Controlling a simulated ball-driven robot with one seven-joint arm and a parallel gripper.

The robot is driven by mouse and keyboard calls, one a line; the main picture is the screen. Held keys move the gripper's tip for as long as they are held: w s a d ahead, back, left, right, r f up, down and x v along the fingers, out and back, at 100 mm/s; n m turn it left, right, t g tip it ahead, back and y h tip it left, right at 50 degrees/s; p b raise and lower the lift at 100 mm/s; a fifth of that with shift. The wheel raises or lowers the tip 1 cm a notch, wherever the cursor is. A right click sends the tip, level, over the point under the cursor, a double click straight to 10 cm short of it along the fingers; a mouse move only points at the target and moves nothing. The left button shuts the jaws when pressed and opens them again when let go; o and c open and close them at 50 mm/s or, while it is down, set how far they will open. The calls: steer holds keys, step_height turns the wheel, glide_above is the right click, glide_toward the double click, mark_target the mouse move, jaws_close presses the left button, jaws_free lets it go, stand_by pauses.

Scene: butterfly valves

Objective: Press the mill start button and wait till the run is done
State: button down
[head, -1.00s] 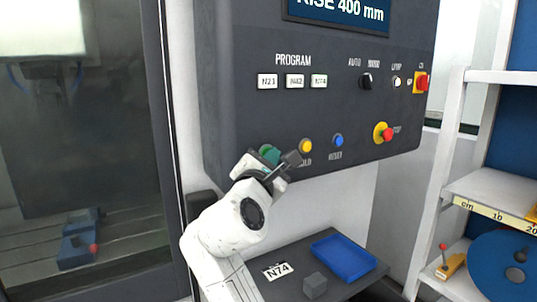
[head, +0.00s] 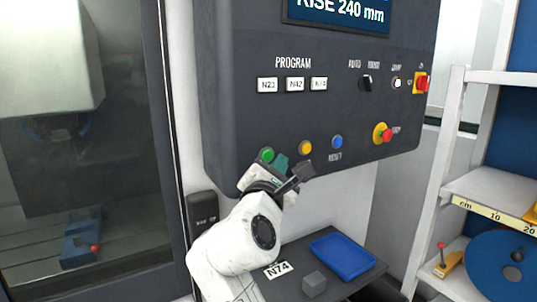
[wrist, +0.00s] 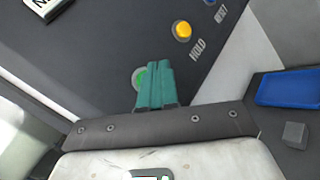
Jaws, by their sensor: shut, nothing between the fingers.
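The green start button (head: 266,155) is lit or bright green on the lower left of the dark control panel (head: 240,110). My gripper (head: 281,165) is shut and empty, just right of and slightly below the button in the head view. In the wrist view its teal fingers (wrist: 154,84) partly cover the green button (wrist: 138,77); I cannot tell whether they touch it. The panel's screen (head: 338,12) reads "RISE 240 mm". Behind the mill's glass door, the white spindle head (head: 50,60) hangs above a blue vise (head: 82,243) with a red-tipped handle.
Beside the green button are a yellow hold button (head: 305,147), a blue reset button (head: 337,141) and a red emergency stop (head: 382,133). Below the panel a dark shelf holds a blue tray (head: 343,256), a grey cube (head: 314,284) and an N74 label (head: 277,270).

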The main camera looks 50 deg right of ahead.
steer(key=s, duration=0.1)
steer(key=s+a+p, duration=0.1)
steer(key=s, duration=0.1)
steer(key=shift+s, duration=0.25)
stand_by(0.8)
steer(key=s+a+f+m+g+y, duration=0.1)
steer(key=s+f+m+y, duration=0.15)
steer(key=f, duration=0.75)
steer(key=s+a+f+m+g+y, duration=0.1)
steer(key=f+m+y, duration=0.25)
steer(key=f, duration=0.65)
steer(key=s+a+f+m+g+y, duration=0.15)
steer(key=f+y, duration=0.25)
steer(key=f, duration=0.5)
steer(key=s+a+f+m+g+y, duration=0.2)
steer(key=s+a+f+m, duration=0.3)
steer(key=s+f, duration=0.4)
steer(key=s+a+f+m+g+y+b, duration=0.1)
steer(key=s+a+f+m+g+y, duration=0.2)
steer(key=s+f, duration=0.6)
steer(key=shift+s+a+f+m+y, duration=0.15)
steer(key=shift+s+a+m+y, duration=0.7)
steer(key=shift+a+y, duration=0.15)
stand_by(0.9)
